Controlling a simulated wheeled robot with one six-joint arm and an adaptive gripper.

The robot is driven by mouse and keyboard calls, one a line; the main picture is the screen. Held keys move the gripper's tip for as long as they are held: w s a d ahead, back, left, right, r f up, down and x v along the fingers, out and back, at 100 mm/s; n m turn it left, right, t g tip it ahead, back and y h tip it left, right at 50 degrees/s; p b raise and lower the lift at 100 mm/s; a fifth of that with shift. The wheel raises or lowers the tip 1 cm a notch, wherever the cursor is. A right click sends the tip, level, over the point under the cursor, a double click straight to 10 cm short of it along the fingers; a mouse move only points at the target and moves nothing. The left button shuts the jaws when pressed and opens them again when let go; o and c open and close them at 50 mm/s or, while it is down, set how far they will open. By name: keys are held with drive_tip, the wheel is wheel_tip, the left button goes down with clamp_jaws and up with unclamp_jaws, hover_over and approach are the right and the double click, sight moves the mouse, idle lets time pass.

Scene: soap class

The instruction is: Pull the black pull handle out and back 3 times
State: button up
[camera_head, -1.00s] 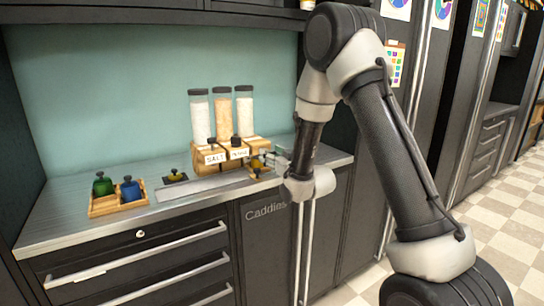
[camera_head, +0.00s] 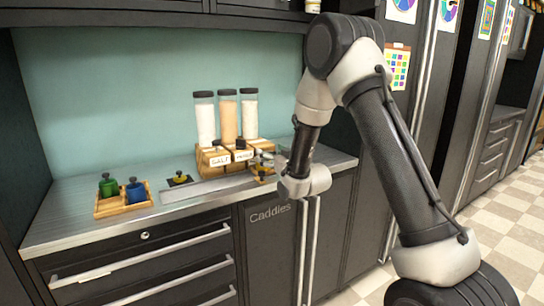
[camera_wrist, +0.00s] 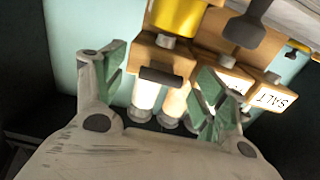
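A wooden dispenser stand (camera_head: 212,165) with three clear tubes is on the counter. Its labelled units carry dark knobs (camera_head: 239,144). In the wrist view, which is upside down, a black pull handle (camera_wrist: 162,76) sticks out from the wooden block of the end unit. My gripper (camera_wrist: 160,72) is open, with one green-padded finger on each side of this handle and gaps to both. In the head view my gripper (camera_head: 268,163) is at the stand's right end, and my wrist partly hides that unit. A yellow jar (camera_wrist: 176,14) is by the end unit.
A wooden tray (camera_head: 124,208) with a green jar (camera_head: 108,187) and a blue jar (camera_head: 135,191) is at the counter's left. Drawers and cabinet doors are below.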

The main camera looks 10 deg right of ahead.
drive_tip(key=shift+s, duration=0.1)
drive_tip(key=v, duration=1.2)
